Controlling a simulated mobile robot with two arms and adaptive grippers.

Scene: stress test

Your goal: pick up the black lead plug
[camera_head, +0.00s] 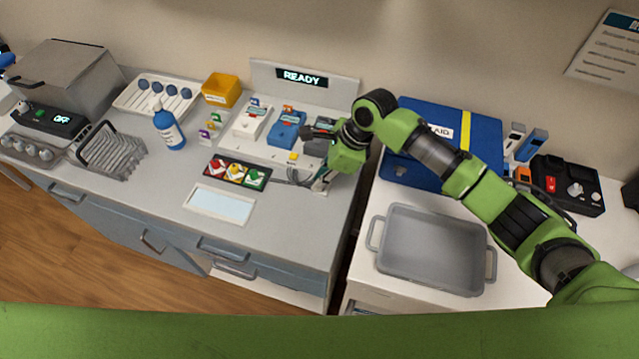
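Thin grey leads (294,177) lie on the counter just left of the fingertips. I cannot make out the black lead plug clearly; it may be hidden at the gripper. White and blue modules (287,130) stand behind the leads, below the READY display panel (303,78). My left gripper is not in view.
A tray with red, yellow and green pieces (238,173) lies left of the leads. A grey bin (432,248) stands on the right-hand white surface, with a blue first-aid case (412,118) behind it. A blue bottle (168,129) and wire rack (112,153) stand left.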

